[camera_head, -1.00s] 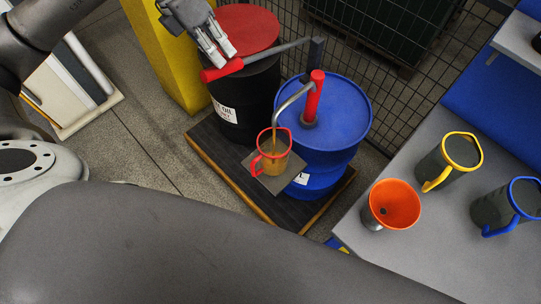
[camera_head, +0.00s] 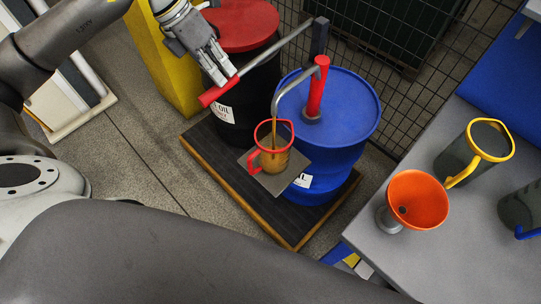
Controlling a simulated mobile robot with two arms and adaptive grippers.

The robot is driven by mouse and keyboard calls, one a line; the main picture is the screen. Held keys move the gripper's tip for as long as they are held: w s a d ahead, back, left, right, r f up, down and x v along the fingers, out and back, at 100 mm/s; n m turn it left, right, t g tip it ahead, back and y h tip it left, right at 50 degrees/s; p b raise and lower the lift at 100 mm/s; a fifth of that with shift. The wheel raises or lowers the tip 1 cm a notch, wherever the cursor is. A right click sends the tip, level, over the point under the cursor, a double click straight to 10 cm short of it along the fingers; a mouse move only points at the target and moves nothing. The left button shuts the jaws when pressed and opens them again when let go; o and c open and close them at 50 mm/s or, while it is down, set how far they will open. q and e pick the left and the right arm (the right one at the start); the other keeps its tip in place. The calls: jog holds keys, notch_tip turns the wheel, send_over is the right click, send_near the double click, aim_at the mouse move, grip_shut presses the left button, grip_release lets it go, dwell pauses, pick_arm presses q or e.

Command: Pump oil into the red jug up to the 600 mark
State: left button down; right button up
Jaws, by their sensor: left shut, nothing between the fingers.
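The red jug (camera_head: 267,160) with a red rim and handle stands on a small grey plate (camera_head: 297,160) in front of the blue drum (camera_head: 352,112). Amber oil runs from the curved spout (camera_head: 284,90) into it, and amber oil shows inside. Its scale marks are too small to read. The red hand pump (camera_head: 315,88) stands on the blue drum, its grey lever (camera_head: 281,44) reaching left to a red grip (camera_head: 218,92). My left gripper (camera_head: 229,76) is shut and empty, its fingertips at the lever by the red grip. My right gripper is not in view.
A black drum (camera_head: 258,93) with a red lid stands behind the lever on the dark pallet (camera_head: 212,157). An orange funnel (camera_head: 416,200), a yellow-rimmed jug (camera_head: 472,150) and a blue-handled jug (camera_head: 522,209) are on the grey table (camera_head: 393,262). Wire mesh (camera_head: 390,75) closes the back.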

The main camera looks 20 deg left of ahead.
pick_arm(q)
notch_tip(320, 180, up, 13)
jog(key=p, duration=0.8)
jog(key=shift+f, duration=0.35)
